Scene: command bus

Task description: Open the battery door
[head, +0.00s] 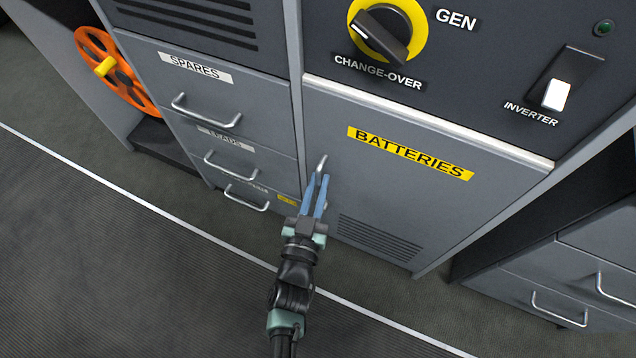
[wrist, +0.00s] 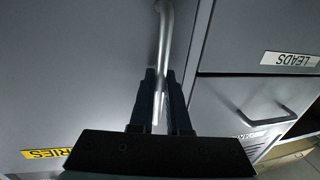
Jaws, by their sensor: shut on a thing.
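The battery door (head: 400,200) is a grey panel with a yellow "BATTERIES" label (head: 411,153) and vent slots low on it. It looks shut in the head view. Its metal bar handle (head: 321,163) is near the door's left edge. My gripper (head: 317,182) is shut on the handle, with blue fingers on either side of it. In the wrist view the handle (wrist: 165,40) runs between the dark fingers (wrist: 161,85). Part of the handle is hidden by the fingers.
Drawers marked "SPARES" (head: 194,68) and "LEADS" (head: 226,138) with bar handles are left of the door. Above it is a panel with a change-over knob (head: 383,32) and an inverter switch (head: 556,94). Another drawer unit (head: 570,265) stands at the right. Floor in front (head: 130,270) is clear.

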